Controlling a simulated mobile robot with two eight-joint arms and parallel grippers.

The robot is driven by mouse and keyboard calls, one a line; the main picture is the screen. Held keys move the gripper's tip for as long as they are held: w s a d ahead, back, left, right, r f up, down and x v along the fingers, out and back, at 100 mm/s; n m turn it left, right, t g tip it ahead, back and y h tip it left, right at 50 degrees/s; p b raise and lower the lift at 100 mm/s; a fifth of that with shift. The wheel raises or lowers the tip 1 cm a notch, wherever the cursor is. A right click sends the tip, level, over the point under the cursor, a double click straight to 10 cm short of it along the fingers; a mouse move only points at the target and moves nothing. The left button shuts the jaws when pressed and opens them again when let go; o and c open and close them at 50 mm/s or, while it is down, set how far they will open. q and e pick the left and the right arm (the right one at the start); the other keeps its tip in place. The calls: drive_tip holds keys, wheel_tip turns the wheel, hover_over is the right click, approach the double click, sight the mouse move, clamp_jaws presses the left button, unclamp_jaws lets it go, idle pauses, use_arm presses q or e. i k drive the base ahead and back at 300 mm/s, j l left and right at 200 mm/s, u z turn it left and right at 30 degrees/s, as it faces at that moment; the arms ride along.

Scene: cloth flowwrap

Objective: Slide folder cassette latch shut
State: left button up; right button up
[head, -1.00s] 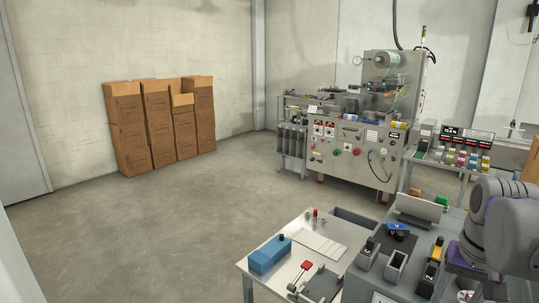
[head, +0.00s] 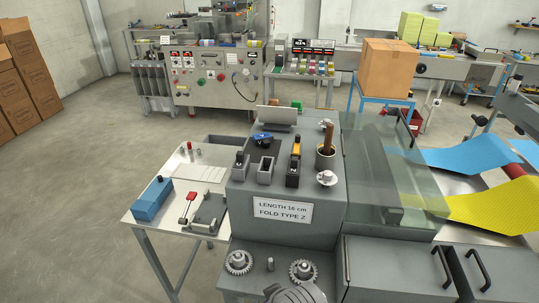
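In the head view a grey machine carries a sign (head: 283,210) reading LENGTH 16 cm, FOLD TYPE Z. Small upright blocks stand on its top: a grey one with a black top (head: 240,167), a grey hollow holder (head: 265,171), and a dark one with a yellow-orange part (head: 294,165). They look like cassettes or their holders. I cannot tell which part is the folder cassette latch, or whether it is open or shut.
A side table (head: 147,213) at left holds a blue box (head: 152,199) and a red-handled clamp fixture (head: 189,205). A cup (head: 325,158) with a brown stick and pale knobs stand on the machine. A clear cover (head: 403,165) is at right. Open floor (head: 85,190) lies left.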

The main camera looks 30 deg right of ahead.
sight(298, 137)
drive_tip(key=z, duration=1.3)
drive_tip(key=k+l+u, duration=0.15)
drive_tip(key=l, duration=0.15)
drive_tip(key=i, duration=0.05)
